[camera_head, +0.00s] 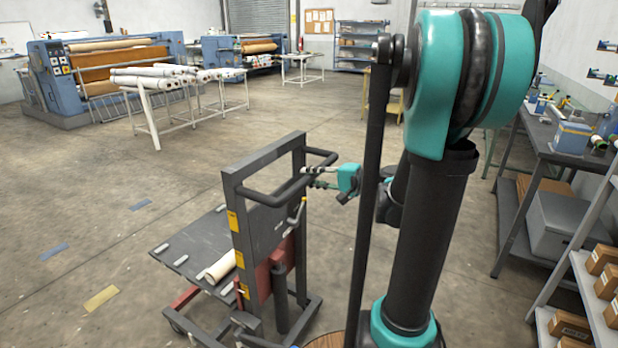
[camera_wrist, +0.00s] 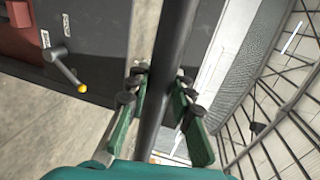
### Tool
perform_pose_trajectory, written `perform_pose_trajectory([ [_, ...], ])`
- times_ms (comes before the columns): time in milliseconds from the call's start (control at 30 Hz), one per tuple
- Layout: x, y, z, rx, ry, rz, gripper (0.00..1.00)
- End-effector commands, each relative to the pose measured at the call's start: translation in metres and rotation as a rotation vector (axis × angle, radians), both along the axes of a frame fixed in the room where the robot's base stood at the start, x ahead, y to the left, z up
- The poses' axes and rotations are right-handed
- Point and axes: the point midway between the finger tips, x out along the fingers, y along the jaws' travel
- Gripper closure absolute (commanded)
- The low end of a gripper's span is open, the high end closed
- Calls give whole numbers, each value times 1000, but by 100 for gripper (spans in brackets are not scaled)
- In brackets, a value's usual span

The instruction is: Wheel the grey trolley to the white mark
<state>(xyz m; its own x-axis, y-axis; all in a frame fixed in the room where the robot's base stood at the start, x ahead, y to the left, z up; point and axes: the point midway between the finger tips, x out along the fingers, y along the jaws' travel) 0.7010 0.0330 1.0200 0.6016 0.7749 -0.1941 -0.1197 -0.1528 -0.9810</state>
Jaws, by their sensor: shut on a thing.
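The grey trolley (camera_head: 205,238) stands upright on the floor in front of me, with a dark deck, an upright frame and a looped push handle (camera_head: 262,196). A pale roll (camera_head: 220,266) lies on its deck. My gripper (camera_head: 318,177) is at the right side of the handle, shut on it. In the wrist view the dark handle bar (camera_wrist: 165,75) passes between the fingers of my gripper (camera_wrist: 160,92). Part of the trolley body and a yellow-tipped lever (camera_wrist: 66,70) show at left there. I cannot make out the white mark for certain in either view.
A white rack with rolls (camera_head: 155,100) and blue machines stand beyond. A bench (camera_head: 545,150) and shelves line the right. The middle floor is clear.

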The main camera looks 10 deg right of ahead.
Motion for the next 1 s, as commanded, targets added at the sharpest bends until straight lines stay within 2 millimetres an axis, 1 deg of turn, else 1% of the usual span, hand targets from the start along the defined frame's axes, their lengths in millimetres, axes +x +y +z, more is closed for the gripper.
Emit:
perform_pose_trajectory([
  [167, -3, -2, -3, -6, 3, -3, 100],
  [200, -3, -2, -3, -7, 3, -4, 74],
  [333, -2, -1, -2, -6, 2, -3, 58],
  [367, -2, -1, -2, -5, 2, -3, 56],
  [633, -2, -1, -1, -3, 1, -3, 56],
  [733, -4, -5, 0, -3, 1, -4, 56],
  [867, -11, -16, 2, -3, 1, -6, 56],
  [1000, -25, -34, 7, -3, 1, -8, 56],
])
